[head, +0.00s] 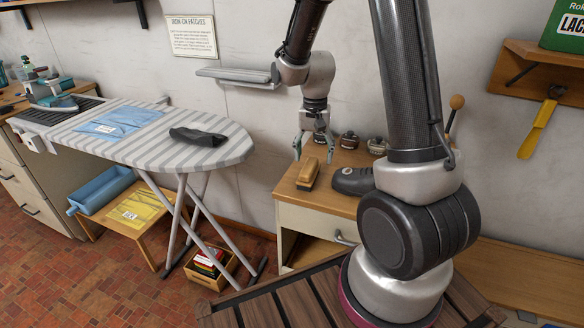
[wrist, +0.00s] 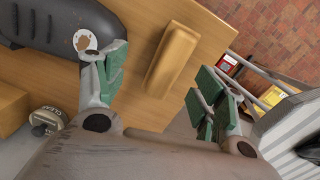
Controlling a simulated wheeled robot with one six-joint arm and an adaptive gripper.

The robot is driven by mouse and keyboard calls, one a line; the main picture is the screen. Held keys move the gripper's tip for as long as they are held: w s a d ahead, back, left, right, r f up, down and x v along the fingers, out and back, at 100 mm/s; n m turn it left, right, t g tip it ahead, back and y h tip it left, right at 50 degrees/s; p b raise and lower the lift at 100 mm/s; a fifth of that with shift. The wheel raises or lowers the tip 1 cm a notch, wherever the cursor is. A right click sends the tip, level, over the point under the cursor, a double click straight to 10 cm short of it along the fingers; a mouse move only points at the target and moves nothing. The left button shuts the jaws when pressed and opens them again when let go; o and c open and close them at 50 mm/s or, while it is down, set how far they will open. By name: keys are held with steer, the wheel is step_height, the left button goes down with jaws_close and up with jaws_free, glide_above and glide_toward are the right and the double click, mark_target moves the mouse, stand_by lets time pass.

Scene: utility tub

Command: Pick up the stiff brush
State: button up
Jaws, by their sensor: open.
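The stiff brush (head: 307,174) has a wooden back and lies on the wooden top of a low cabinet, near its left edge. In the wrist view the brush (wrist: 172,59) lies lengthwise between and beyond the two fingers. My gripper (head: 314,146) is above the brush, pointing down, with its fingers spread. In the wrist view my gripper (wrist: 160,85) shows green finger pads apart with nothing between them. Bristles are mostly hidden under the brush's back.
A dark shoe (head: 352,181) lies right beside the brush; it also shows in the wrist view (wrist: 70,25). The cabinet top (head: 290,192) ends just left of the brush. An ironing board (head: 205,150) stands farther left.

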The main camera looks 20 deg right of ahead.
mark_target(309, 166)
steer(key=shift+w+a+m, duration=0.25)
steer(key=shift+w+m, duration=0.05)
steer(key=shift+w, duration=0.5)
steer(key=shift+w+m+t, duration=0.15)
steer(key=shift+m+t, duration=0.15)
steer(key=shift+m, duration=0.1)
steer(key=shift+f, duration=0.15)
steer(key=f, duration=0.7)
steer(key=shift+s+a+f, duration=0.15)
steer(key=shift+s+f, duration=0.05)
steer(key=shift+s, duration=0.15)
steer(key=shift+c, duration=0.2)
steer(key=c, duration=1.1)
